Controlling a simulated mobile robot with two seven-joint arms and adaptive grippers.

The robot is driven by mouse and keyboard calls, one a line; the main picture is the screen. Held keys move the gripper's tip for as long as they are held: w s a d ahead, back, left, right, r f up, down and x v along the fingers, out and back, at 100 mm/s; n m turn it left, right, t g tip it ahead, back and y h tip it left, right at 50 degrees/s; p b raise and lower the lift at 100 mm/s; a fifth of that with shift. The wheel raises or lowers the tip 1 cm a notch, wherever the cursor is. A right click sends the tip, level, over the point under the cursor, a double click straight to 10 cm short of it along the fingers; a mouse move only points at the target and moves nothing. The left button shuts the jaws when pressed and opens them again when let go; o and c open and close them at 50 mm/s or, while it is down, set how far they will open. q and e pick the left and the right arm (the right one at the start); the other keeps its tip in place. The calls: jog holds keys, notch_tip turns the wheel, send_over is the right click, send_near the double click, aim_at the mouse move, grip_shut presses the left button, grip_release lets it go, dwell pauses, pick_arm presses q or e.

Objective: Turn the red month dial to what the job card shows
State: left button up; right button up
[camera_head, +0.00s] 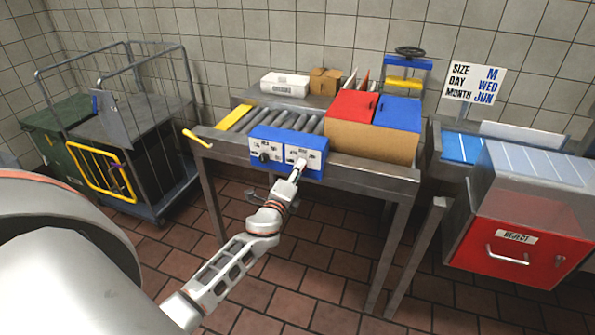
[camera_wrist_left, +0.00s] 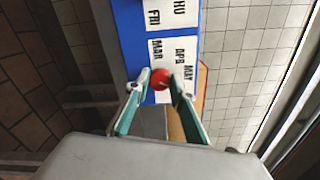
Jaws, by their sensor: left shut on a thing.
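The job card (camera_head: 474,83) stands at the back right and reads SIZE M, DAY WED, MONTH JUN. A blue control box (camera_head: 318,168) with white dial plates is on the front of the roller table. The red month dial (camera_wrist_left: 160,77) shows in the left wrist view beside MAR, APR and MAY labels; its pointer setting cannot be told. My left gripper (camera_wrist_left: 160,81) is shut on the dial, one finger on each side. In the head view my left gripper (camera_head: 298,166) covers the red dial. My right gripper is not in view.
A black dial (camera_head: 264,157) sits left on the box. A carton (camera_head: 372,142) with red and blue lids stands on the table to the right. A red REJECT bin (camera_head: 524,240) is at far right, and a wire cart (camera_head: 125,150) at left. The floor before the table is clear.

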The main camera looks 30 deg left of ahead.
pick_arm(q)
jog(key=shift+m, duration=1.6)
jog(key=o, duration=1.1)
jog(key=v, duration=1.2)
